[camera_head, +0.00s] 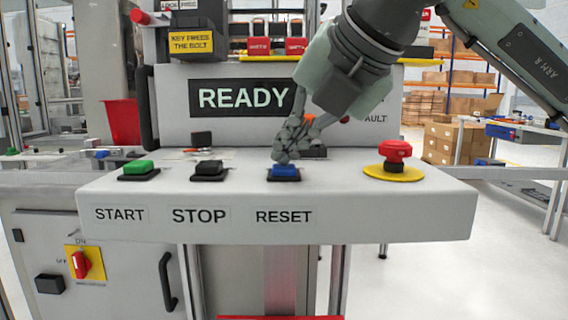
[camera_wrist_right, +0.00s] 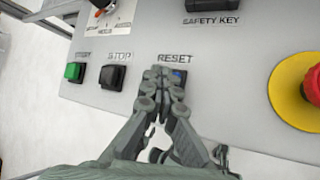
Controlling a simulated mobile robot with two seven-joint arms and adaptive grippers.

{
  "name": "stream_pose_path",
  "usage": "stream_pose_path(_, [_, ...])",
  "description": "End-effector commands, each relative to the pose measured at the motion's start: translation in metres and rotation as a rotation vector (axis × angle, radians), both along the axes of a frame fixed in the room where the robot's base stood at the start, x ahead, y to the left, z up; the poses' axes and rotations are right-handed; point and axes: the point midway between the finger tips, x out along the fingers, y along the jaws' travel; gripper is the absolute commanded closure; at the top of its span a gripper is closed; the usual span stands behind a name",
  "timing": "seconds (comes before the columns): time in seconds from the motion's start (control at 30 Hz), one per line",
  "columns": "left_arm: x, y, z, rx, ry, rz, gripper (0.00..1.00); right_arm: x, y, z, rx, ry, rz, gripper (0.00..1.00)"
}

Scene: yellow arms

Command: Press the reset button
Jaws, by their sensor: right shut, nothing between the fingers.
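The blue reset button (camera_head: 286,171) sits in a black base on the grey console, above the RESET label. It also shows in the right wrist view (camera_wrist_right: 178,76), partly covered by the fingers. My right gripper (camera_head: 285,155) is shut and empty, with its fingertips at the back edge of the blue button. In the right wrist view the closed fingertips (camera_wrist_right: 158,74) overlap the button's left side. I cannot tell whether they touch it. My left gripper is not in view.
A green start button (camera_head: 138,167) and a black stop button (camera_head: 209,168) stand to the left. A red emergency knob (camera_head: 394,152) on a yellow disc (camera_head: 393,173) stands to the right. Behind the buttons, the upright panel carries a READY display (camera_head: 242,97).

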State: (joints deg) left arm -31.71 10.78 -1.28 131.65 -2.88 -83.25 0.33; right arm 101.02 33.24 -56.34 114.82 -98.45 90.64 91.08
Motion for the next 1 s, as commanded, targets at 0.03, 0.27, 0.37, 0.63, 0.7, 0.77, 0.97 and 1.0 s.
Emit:
stream_pose_path(0.03, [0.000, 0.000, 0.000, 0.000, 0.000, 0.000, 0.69, 0.000, 0.000, -0.001, -0.001, 0.002, 0.002, 1.00])
stream_pose_path(0.27, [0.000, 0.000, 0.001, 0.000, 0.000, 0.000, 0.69, 0.000, 0.000, 0.001, -0.001, 0.002, 0.002, 1.00])
stream_pose_path(0.37, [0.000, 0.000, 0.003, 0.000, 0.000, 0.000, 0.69, 0.000, 0.001, 0.006, -0.001, 0.002, 0.002, 1.00])
stream_pose_path(0.63, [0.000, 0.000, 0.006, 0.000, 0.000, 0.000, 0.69, 0.000, 0.000, 0.017, -0.001, 0.002, 0.001, 1.00])
stream_pose_path(0.7, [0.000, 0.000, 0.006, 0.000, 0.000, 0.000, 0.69, 0.000, 0.000, 0.017, -0.001, 0.002, 0.001, 1.00])
stream_pose_path(0.77, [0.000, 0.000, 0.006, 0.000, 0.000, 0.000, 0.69, 0.000, 0.000, 0.017, -0.001, 0.002, 0.001, 1.00])
stream_pose_path(0.97, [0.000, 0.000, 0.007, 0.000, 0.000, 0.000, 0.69, 0.000, 0.000, 0.019, 0.000, 0.001, 0.001, 1.00])
stream_pose_path(1.0, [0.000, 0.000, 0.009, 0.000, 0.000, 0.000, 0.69, 0.000, 0.000, 0.021, 0.000, 0.001, 0.001, 1.00])
